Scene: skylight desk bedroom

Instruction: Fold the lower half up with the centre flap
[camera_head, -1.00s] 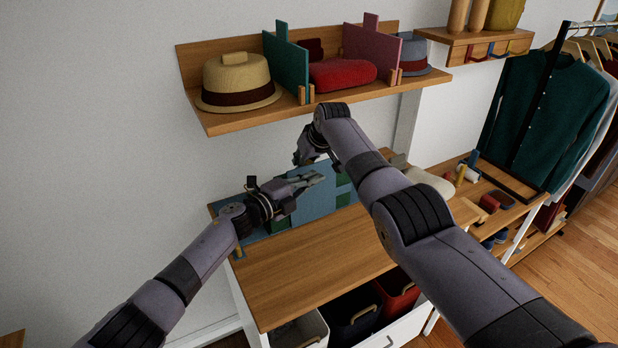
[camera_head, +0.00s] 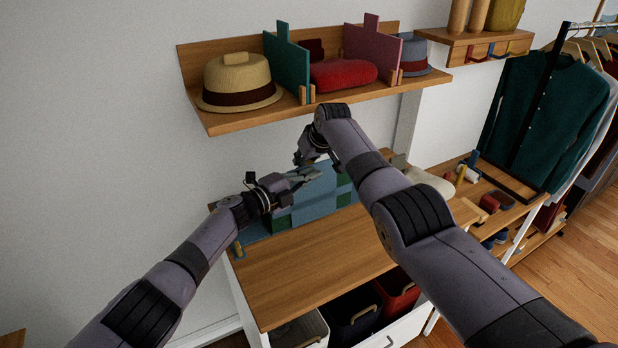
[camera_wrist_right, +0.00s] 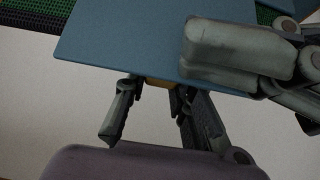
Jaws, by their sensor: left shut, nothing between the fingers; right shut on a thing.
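The blue folding board (camera_head: 256,234) lies at the back of the wooden desk top, against the wall. Its blue centre flap (camera_head: 318,192) appears raised, with green knit cloth (camera_head: 344,187) showing at its sides; the flap fills the upper right wrist view (camera_wrist_right: 130,45), with green knit (camera_wrist_right: 35,20) beyond it. My right gripper (camera_wrist_right: 155,87) is shut on a small wooden tab (camera_wrist_right: 158,83) at the flap's edge; my arm partly hides this gripper in the head view. My left gripper (camera_head: 306,176) is shut and empty in front of the flap; contact is unclear.
A shelf (camera_head: 225,124) above holds a straw hat (camera_head: 238,82), dividers and a red folded item (camera_head: 342,74). The desk's front top (camera_head: 300,270) is clear. Bins (camera_head: 350,312) stand below. Small items lie on a bench (camera_head: 520,212) at right, beside hanging clothes (camera_head: 550,120).

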